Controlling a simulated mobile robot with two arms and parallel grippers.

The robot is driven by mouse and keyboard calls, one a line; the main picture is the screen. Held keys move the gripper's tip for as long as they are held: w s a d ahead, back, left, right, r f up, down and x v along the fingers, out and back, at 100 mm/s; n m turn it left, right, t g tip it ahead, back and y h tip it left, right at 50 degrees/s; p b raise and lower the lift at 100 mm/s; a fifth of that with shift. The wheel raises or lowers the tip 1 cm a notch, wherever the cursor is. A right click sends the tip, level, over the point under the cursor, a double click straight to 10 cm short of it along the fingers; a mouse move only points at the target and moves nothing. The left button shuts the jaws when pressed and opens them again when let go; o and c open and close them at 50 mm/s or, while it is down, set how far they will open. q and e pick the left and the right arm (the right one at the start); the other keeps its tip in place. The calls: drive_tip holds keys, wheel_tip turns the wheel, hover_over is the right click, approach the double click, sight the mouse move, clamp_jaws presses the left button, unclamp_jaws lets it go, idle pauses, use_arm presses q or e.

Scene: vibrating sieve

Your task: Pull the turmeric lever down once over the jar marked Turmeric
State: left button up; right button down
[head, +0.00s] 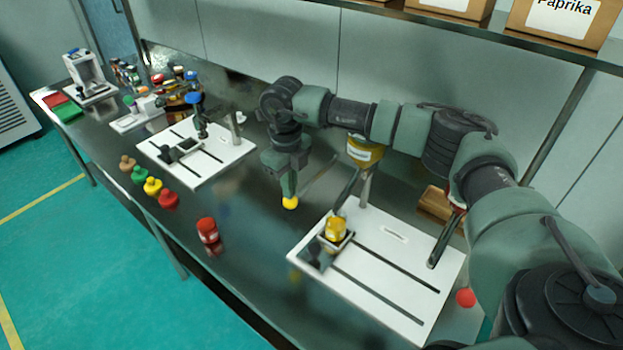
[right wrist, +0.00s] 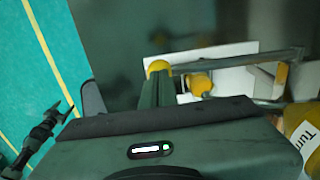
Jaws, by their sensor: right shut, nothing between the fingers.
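The turmeric lever is a thin rod ending in a yellow ball knob (head: 290,203). The knob also shows in the right wrist view (right wrist: 158,67). My right gripper (head: 289,188) is shut, pointing down, with its fingertips right at the knob; I cannot tell whether they touch. The yellow turmeric container (head: 364,152) is partly hidden behind my right arm; its label, cut off to "Tum" or "Turm", shows in the right wrist view (right wrist: 298,135). A small yellow jar (head: 336,228) stands in a holder on the white slotted board (head: 400,294).
A red ball knob (head: 466,298) is at the board's right edge. A red jar (head: 208,231) and several coloured lids (head: 153,187) stand on the dark bench. A second white board (head: 220,165) is farther left. A shelf with a Paprika box (head: 560,22) is above.

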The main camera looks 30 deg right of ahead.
drive_tip(key=shift+f+b, duration=0.9)
drive_tip(key=shift+f, duration=0.55)
drive_tip(key=shift+r, duration=0.2)
drive_tip(key=shift+r+p, duration=3)
drive_tip(key=shift+r, duration=1.7)
drive_tip(key=shift+f, duration=0.1)
